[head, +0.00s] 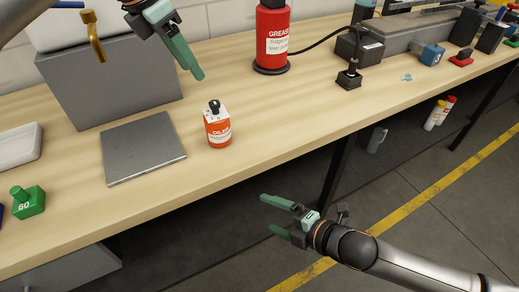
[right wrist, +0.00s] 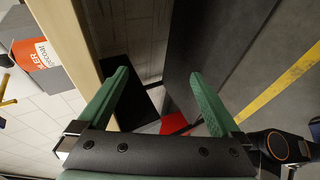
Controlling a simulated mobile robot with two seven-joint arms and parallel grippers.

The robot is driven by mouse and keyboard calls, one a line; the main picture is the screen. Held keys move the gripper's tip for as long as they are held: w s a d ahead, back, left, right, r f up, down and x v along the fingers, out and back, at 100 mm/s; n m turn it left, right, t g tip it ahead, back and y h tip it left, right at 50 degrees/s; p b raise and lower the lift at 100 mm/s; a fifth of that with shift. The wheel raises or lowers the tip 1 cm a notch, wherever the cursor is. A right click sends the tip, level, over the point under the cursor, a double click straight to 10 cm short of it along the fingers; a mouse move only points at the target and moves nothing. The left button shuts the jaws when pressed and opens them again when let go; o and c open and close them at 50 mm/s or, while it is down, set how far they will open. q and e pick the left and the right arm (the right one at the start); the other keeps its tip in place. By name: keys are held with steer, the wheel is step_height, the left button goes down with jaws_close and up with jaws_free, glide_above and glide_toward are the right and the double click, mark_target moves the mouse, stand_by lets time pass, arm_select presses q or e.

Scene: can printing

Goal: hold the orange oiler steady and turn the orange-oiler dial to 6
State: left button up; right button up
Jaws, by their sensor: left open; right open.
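The orange oiler (head: 218,134) stands upright on the wooden bench, with a pale top and a dark dial knob (head: 214,106) on it. The dial's setting is too small to read. Part of the oiler also shows at the left edge of the right wrist view (right wrist: 36,53). My left gripper (head: 186,48) is open and empty, above the bench behind and to the left of the oiler, apart from it. My right gripper (head: 270,213) is open and empty, in front of the bench edge, to the lower right of the oiler; its fingers also show in the right wrist view (right wrist: 162,100).
A grey plate (head: 143,148) lies left of the oiler, before a grey box (head: 110,85). A red grease container (head: 272,38) stands behind, beside a dark device (head: 349,76). Bench right of the oiler is clear.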

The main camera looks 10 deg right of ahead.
steer(key=w+r+n, duration=0.1)
steer(key=r, duration=0.2)
steer(key=w+a+r+n+t+y, duration=0.1)
steer(key=r, duration=0.2)
steer(key=w+a+r+n+y, duration=0.1)
steer(key=r, duration=0.2)
steer(key=shift+a+t, duration=0.15)
steer(key=shift+t, duration=0.25)
steer(key=n+y, duration=0.4)
steer(key=n, duration=0.1)
glide_toward(218, 127)
steer(key=s+a+r, duration=0.1)
steer(key=s+a, duration=0.1)
steer(key=s, duration=0.2)
steer(key=w+f+n, duration=0.1)
steer(key=n, duration=0.3)
steer(key=w+d+f+n+t+h, duration=0.1)
steer(key=n, duration=0.3)
steer(key=w+d+f+n+t+h, duration=0.1)
steer(key=w+n, duration=0.1)
steer(key=n, duration=0.2)
steer(key=shift+d+f, duration=0.1)
steer(key=shift+f, duration=0.15)
steer(key=shift+w, duration=0.3)
steer(key=x, duration=1.2)
steer(key=shift+f, duration=0.1)
steer(key=shift+s, duration=0.1)
steer(key=shift+c, duration=0.2)
